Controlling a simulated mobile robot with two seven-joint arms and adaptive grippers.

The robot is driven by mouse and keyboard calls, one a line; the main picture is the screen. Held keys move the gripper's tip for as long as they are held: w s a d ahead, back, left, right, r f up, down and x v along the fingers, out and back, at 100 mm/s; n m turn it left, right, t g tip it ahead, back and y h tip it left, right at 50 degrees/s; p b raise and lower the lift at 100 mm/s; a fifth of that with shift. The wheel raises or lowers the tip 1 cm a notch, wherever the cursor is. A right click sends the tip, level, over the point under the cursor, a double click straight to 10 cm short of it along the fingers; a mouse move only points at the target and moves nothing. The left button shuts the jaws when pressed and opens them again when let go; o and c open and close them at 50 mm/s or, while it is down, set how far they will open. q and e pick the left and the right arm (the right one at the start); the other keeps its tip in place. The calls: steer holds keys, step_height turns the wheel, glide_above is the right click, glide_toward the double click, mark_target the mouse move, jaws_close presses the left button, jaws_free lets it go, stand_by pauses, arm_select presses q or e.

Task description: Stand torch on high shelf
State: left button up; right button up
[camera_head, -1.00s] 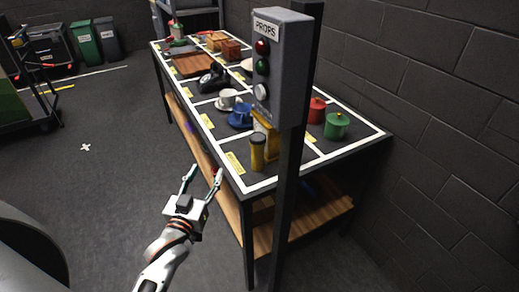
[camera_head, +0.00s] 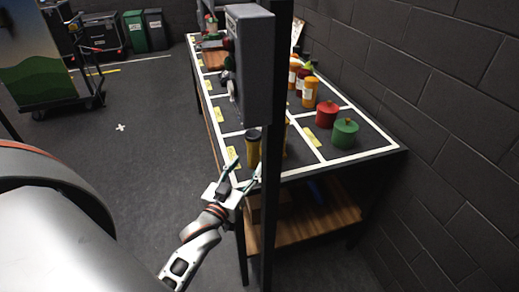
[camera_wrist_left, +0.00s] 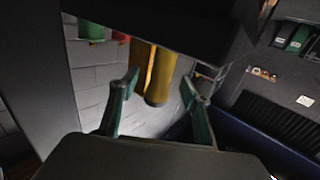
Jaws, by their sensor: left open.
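A yellow cylinder with a dark top (camera_head: 253,148), which looks like the torch, stands upright near the front corner of the prop table (camera_head: 330,158). In the left wrist view a yellow cylinder (camera_wrist_left: 160,75) shows ahead, beyond the open fingers, with another yellow shape close beside it. My left gripper (camera_head: 246,168) is open and empty, just in front of the yellow cylinder at the table's near edge. In the left wrist view the fingers (camera_wrist_left: 158,98) are wide apart. My right gripper does not show. I cannot make out which surface is the high shelf.
A dark post with a grey box (camera_head: 252,65) stands in front of the table, close right of my left gripper. Red (camera_head: 327,114) and green (camera_head: 345,133) pots and several bottles stand behind it. A wooden lower shelf (camera_head: 305,215) lies beneath. The floor at left is open.

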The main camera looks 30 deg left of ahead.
mark_target(251, 157)
arm_select(q)
steer(key=w, duration=0.2)
steer(key=w+a, duration=0.1)
steer(key=w, duration=0.4)
steer(key=shift+a, duration=0.35)
jaws_close()
